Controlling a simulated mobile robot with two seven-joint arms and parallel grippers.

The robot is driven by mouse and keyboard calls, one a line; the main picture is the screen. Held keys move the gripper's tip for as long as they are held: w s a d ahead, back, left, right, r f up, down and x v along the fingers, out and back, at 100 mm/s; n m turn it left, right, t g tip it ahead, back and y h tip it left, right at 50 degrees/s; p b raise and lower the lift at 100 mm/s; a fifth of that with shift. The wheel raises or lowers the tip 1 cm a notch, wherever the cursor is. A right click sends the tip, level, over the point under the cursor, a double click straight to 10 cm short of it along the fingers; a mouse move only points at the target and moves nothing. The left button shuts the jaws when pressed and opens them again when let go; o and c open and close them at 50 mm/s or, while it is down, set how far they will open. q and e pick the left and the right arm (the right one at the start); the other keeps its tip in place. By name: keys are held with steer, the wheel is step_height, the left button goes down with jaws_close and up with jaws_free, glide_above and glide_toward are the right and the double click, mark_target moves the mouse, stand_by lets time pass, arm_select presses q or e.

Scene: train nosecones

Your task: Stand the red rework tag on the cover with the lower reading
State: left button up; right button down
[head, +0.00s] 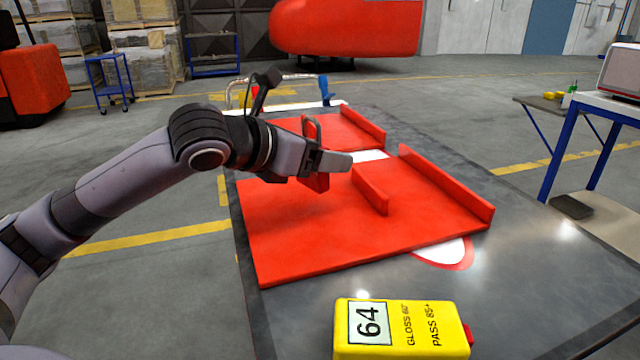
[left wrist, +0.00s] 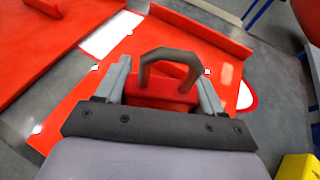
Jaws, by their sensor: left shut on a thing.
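My left gripper (head: 335,165) is shut on a red block-like tag (head: 315,183) with a grey loop handle standing up from it. In the left wrist view the tag (left wrist: 160,92) sits between the two grey fingers. The gripper is over the left part of the near red cover (head: 330,235); I cannot tell whether the tag touches it. This cover has a raised rib and a flange on its right edge. A second red cover (head: 335,128) lies behind it. A yellow gloss meter (head: 400,330) in front of the near cover reads 64, marked "PASS 85+". No second reading is legible. My right gripper is out of view.
Both covers lie on a dark grey table (head: 540,260). A white patch (head: 371,155) shows between them, and a red-edged white shape (head: 445,252) sticks out under the near cover. A blue-legged bench (head: 575,130) stands at the right. The table's right side is clear.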

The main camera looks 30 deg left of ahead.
arm_select(q)
step_height(320, 180, down, 4)
steer(key=shift+r+b, duration=0.1)
steer(key=shift+b, duration=0.55)
steer(key=o, duration=1)
steer(key=shift+o, duration=0.2)
